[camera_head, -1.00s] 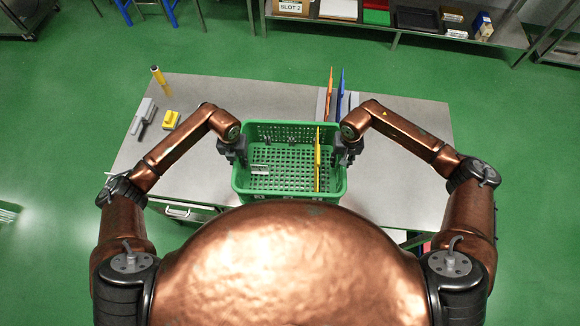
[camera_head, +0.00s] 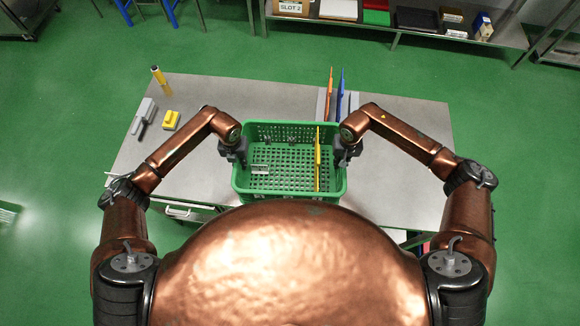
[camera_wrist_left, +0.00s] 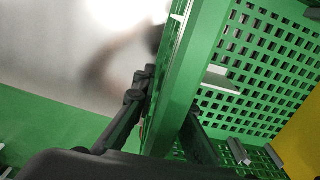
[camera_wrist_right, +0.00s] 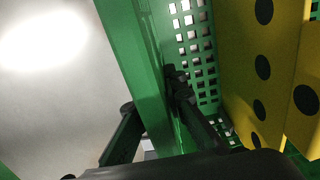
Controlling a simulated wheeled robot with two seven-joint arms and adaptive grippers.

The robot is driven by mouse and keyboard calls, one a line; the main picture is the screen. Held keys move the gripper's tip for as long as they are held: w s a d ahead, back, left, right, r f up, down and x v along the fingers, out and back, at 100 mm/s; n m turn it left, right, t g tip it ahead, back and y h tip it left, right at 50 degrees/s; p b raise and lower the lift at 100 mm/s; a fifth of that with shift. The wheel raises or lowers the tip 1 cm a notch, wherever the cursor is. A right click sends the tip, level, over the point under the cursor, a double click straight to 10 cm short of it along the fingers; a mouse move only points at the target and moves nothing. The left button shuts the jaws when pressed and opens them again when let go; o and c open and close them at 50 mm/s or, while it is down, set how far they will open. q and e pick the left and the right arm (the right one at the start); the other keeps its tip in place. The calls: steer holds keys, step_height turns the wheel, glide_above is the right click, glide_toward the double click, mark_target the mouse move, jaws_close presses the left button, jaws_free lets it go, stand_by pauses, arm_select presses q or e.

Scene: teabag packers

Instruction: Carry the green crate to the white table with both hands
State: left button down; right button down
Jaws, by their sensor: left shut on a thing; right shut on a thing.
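The green crate (camera_head: 290,196) is in front of my body in the head view, at the near edge of a grey metal table. My left gripper (camera_head: 236,152) is shut on its left wall, with one finger inside and one outside. The left wrist view shows that wall (camera_wrist_left: 190,75) between the fingers. My right gripper (camera_head: 344,152) is shut on the right wall, which also shows in the right wrist view (camera_wrist_right: 140,60). A yellow panel (camera_head: 318,160) stands inside the crate near its right side. I cannot tell whether the crate rests on the table or hangs just above it.
The grey table (camera_head: 400,190) holds a yellow cylinder (camera_head: 158,76), a yellow block (camera_head: 171,121) and a grey tool (camera_head: 143,116) at left. Orange and blue panels (camera_head: 341,90) stand in a holder behind the crate. A shelf (camera_head: 420,33) stands at the back. Green floor is open around.

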arm_select(q)
steer(key=shift+w+r, duration=0.1)
steer(key=shift+r, duration=0.05)
arm_select(e)
steer(key=shift+w+r, duration=0.1)
steer(key=shift+r, duration=0.05)
stand_by(0.6)
